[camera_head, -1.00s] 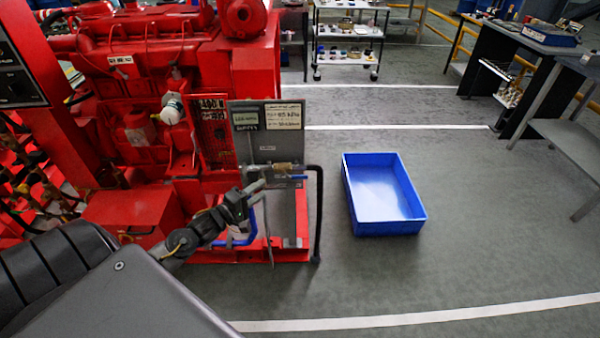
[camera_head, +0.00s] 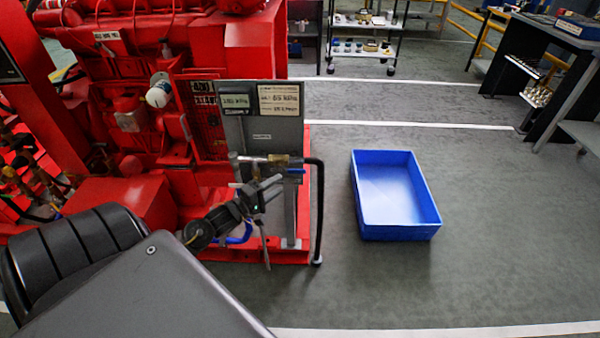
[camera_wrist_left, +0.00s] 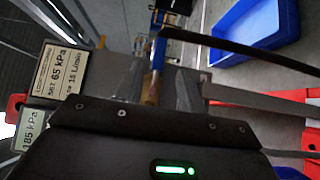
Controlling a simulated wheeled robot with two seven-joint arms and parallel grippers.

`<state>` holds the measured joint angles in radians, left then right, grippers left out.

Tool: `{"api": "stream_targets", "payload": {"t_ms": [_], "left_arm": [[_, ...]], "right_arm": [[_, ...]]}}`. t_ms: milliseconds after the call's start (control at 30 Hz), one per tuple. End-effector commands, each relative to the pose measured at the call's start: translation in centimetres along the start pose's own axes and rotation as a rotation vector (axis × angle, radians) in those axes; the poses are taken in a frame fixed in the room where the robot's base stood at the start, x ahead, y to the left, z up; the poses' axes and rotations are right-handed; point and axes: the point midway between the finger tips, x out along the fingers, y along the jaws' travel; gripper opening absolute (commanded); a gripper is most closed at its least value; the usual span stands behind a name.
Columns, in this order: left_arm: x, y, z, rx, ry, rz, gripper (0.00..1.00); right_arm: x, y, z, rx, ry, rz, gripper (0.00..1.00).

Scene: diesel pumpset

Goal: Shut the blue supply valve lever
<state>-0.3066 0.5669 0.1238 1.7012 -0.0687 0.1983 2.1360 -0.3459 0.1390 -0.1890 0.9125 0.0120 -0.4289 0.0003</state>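The supply valve has a brass body (camera_head: 278,160) on a pipe at the lower edge of the grey gauge panel. Its small blue lever (camera_head: 295,171) lies roughly along the pipe, at the valve's right end. In the left wrist view the lever (camera_wrist_left: 158,53) shows above the brass body (camera_wrist_left: 150,91). My left gripper (camera_head: 273,187) is just below and left of the valve. Its fingers point right towards the lever, and a small gap seems to remain. The finger opening is too small and cluttered to judge. My right gripper is out of view.
The grey panel (camera_head: 262,132) with labels stands behind the valve, before the red engine (camera_head: 110,65). A blue bin (camera_head: 396,195) sits on open floor to the right.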

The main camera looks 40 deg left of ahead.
Motion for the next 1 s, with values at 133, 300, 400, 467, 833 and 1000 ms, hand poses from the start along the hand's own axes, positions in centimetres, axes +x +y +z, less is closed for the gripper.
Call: {"api": "stream_targets", "payload": {"t_ms": [133, 300, 400, 467, 833, 1000], "left_arm": [[2.3, 0.1, -0.1, 0.001, 0.001, 0.003, 0.4], [5.7, 0.1, 0.0, 0.001, -0.001, 0.003, 0.4], [7.4, 0.1, 0.1, 0.001, -0.001, 0.002, 0.4], [8.3, 0.0, 0.1, 0.001, -0.002, 0.001, 0.4], [10.4, 0.1, 0.2, 0.001, -0.003, 0.0, 0.4], [10.4, 0.1, 0.2, 0.001, -0.004, 0.0, 0.39]], "right_arm": [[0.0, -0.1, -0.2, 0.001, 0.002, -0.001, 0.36], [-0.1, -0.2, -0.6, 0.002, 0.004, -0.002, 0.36], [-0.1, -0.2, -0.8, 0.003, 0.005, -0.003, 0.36], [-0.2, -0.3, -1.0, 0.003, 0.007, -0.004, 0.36], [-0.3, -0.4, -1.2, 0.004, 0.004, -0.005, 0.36], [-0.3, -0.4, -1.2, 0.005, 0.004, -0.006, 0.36]]}}
